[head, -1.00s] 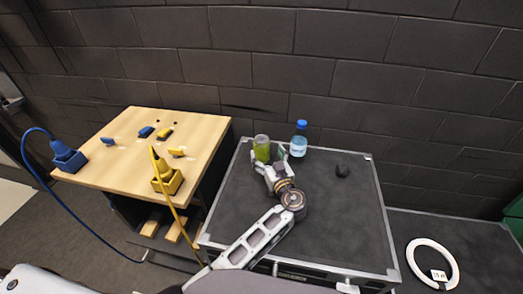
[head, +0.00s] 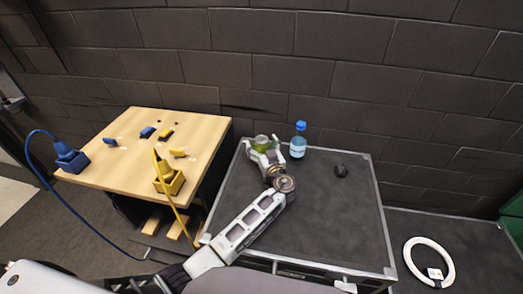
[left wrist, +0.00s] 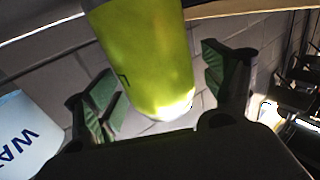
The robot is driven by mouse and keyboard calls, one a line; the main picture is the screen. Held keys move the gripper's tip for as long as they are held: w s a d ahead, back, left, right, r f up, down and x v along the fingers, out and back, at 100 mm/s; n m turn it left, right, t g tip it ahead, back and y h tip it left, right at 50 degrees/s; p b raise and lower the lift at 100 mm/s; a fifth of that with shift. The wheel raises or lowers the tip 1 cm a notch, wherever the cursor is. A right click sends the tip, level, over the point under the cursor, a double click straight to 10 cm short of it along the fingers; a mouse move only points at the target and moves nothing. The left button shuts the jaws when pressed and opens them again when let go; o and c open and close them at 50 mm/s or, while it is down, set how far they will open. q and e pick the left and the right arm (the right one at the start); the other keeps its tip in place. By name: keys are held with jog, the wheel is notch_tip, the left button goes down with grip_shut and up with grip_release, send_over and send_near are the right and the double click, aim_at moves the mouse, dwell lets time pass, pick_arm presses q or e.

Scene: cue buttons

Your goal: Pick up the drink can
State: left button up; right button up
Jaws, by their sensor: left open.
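The drink can (head: 260,147) is yellow-green and stands near the back left of the dark case top (head: 320,215). In the left wrist view the can (left wrist: 148,55) shows large, between the two green-padded fingers. My left gripper (head: 262,154) is open around the can, with a gap visible on each side in the left wrist view. The lower part of the can is hidden by the gripper in the head view. My right gripper is not in view.
A blue-capped water bottle (head: 298,141) stands just right of the can; its label also shows in the left wrist view (left wrist: 25,135). A small dark lump (head: 341,171) lies further right. A wooden table (head: 120,165) with blue and yellow plugs stands left.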

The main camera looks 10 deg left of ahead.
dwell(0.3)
pick_arm(q)
jog(key=c, duration=0.7)
jog(key=shift+c, duration=0.6)
jog(key=shift+r, duration=0.1)
notch_tip(320, 180, up, 9)
jog(key=shift+f+b, duration=0.2)
jog(key=shift+b, duration=0.55)
jog(key=shift+r, duration=0.55)
